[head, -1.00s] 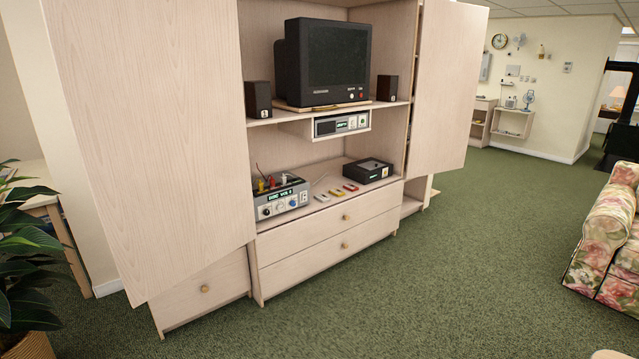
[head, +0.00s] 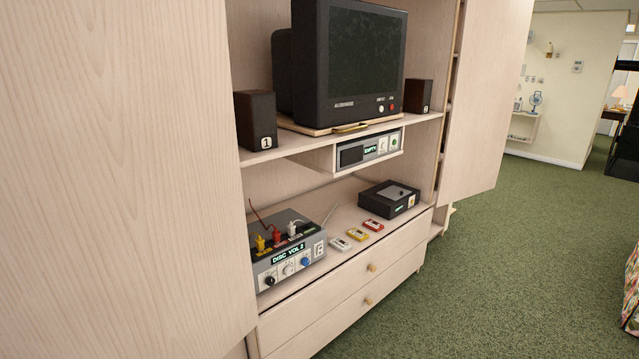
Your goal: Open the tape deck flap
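A silver-fronted unit (head: 378,148) hangs under the TV shelf. It has a dark rectangular panel (head: 352,156) at its left, which looks like a closed flap, a small green display reading "EMPTY" and buttons at its right. I take this as the tape deck, though it bears no readable name. A black box (head: 389,198) with a grey plate on top sits on the lower shelf to the right and may be another player. My gripper is not in view.
A grey mixer-like box (head: 284,252) with plugs and knobs stands on the lower shelf, beside several small cassettes (head: 356,233). A TV (head: 350,65) and speakers stand above. Large cabinet doors stand open at left (head: 110,180) and right (head: 487,100). Green carpet (head: 520,260) is clear.

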